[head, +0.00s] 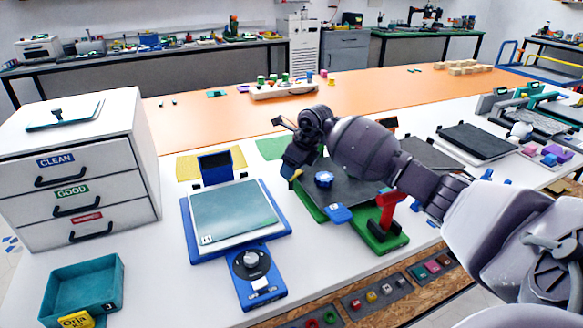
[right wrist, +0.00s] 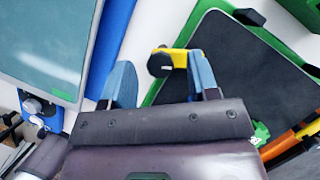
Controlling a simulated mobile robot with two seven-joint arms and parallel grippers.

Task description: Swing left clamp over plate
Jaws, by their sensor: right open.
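The left clamp is a small yellow arm with a dark round end; in the right wrist view the yellow clamp (right wrist: 181,58) sticks out past the green base's edge, its dark end away from the plate. The dark plate (right wrist: 225,70) lies on the green base, also in the head view (head: 350,187). A red clamp (head: 388,207) stands upright at the base's right front corner. My right gripper (right wrist: 160,68) is open, with the yellow clamp's end between its blue fingers, close to the right finger; contact is unclear. In the head view my right gripper (head: 294,160) partly hides the clamp.
A blue printer (head: 186,232) with a pale teal plate (head: 233,212) stands left of the green base. A white drawer cabinet (head: 75,165) and teal bin (head: 85,285) are farther left.

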